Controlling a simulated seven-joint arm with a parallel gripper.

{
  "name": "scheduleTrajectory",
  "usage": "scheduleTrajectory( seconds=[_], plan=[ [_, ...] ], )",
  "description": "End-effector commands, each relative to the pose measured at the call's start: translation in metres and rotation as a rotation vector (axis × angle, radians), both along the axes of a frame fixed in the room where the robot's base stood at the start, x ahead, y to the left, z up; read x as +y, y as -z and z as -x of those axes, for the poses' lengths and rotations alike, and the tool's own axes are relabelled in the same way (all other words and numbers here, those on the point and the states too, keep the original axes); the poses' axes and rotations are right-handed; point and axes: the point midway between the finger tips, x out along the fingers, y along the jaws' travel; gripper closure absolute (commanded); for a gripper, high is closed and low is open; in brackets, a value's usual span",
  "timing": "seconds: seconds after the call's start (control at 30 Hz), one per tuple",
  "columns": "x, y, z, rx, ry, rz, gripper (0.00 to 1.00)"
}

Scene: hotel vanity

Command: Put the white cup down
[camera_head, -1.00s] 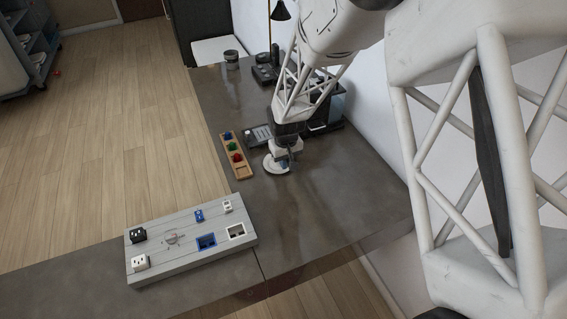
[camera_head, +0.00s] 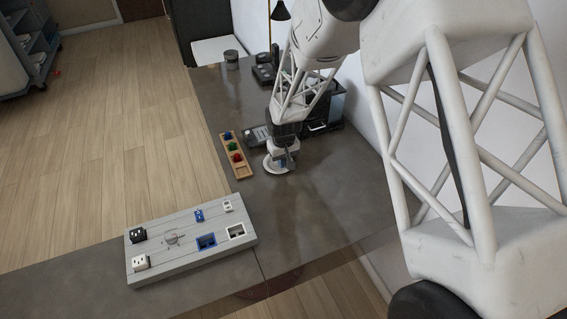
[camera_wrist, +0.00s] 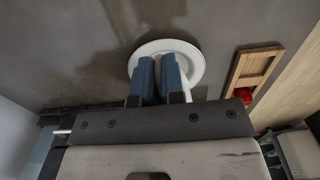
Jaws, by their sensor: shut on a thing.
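My gripper (camera_head: 289,163) points down over a round white saucer (camera_head: 268,167) on the dark grey counter. In the wrist view, my two blue-grey fingers (camera_wrist: 160,78) are close together in front of the saucer (camera_wrist: 199,67). They are shut on the white cup, which is mostly hidden by the fingers and blends with the white saucer. A little white (camera_wrist: 185,86) shows beside the right finger. I cannot tell whether the cup touches the saucer.
A wooden tray (camera_head: 243,172) with coloured pieces lies just left of the saucer. A dark coffee machine (camera_head: 325,118) and a dark device (camera_head: 256,137) stand behind. A grey board (camera_head: 170,262) with sockets lies in front. The counter right of the saucer is clear.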

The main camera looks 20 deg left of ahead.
Motion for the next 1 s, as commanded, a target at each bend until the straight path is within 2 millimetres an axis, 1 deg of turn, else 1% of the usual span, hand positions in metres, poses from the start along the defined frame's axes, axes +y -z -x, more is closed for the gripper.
scheduleTrajectory(
  seconds=[0.03,0.13,0.6,0.63,0.77,1.0],
  plan=[
    [0.0002,0.0044,-0.0002,0.0,0.0,0.0,1.0],
    [0.0001,0.0095,-0.0002,0.0,0.0,0.0,1.0],
    [0.0003,0.0136,-0.0003,-0.001,0.0,-0.001,1.0],
    [0.0001,0.0134,-0.0003,-0.001,0.0,-0.001,0.86],
    [0.0001,0.0133,-0.0003,-0.001,0.0,-0.001,0.66],
    [0.0001,0.0132,-0.0001,-0.001,0.0,-0.001,0.65]
  ],
)
